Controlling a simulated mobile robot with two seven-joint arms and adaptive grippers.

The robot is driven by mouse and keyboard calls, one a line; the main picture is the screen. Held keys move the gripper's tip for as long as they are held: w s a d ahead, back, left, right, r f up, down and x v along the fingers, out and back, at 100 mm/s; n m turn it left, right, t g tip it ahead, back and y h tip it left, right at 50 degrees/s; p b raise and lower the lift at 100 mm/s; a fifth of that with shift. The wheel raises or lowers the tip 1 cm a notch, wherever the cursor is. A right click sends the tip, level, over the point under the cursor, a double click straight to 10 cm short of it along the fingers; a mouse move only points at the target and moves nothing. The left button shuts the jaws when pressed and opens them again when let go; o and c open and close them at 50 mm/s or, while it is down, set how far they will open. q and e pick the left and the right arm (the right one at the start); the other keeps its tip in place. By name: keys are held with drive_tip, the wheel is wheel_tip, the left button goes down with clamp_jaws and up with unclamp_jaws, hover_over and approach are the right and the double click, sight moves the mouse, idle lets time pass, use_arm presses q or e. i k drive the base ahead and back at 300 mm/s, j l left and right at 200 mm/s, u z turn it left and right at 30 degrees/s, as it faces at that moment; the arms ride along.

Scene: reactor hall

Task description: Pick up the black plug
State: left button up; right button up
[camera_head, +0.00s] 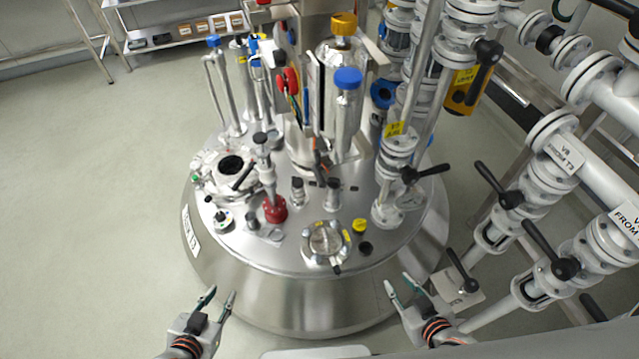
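A small round black piece (366,248), which looks like the black plug, sits on the steel lid of the reactor vessel (300,262), near its front right. It is just below a yellow cap (359,226) and right of a round glass port (326,241). A second small black-topped piece (253,219) is on the lid's left part, so I cannot tell for sure which is the plug. My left gripper (218,297) is open and empty in front of the vessel, lower left. My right gripper (399,284) is open and empty in front of the vessel, below and right of the black piece.
A red-based valve (274,208), a dark open port (231,168) and tall steel cylinders (346,110) crowd the lid. Pipes with black-handled valves (510,198) stand close on the right. The floor at left is clear.

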sight(333, 182)
drive_tip(key=j, duration=0.5)
drive_tip(key=i+j, duration=0.1)
drive_tip(key=j, duration=0.4)
drive_tip(key=j+z, duration=0.6)
drive_tip(key=z, duration=0.8)
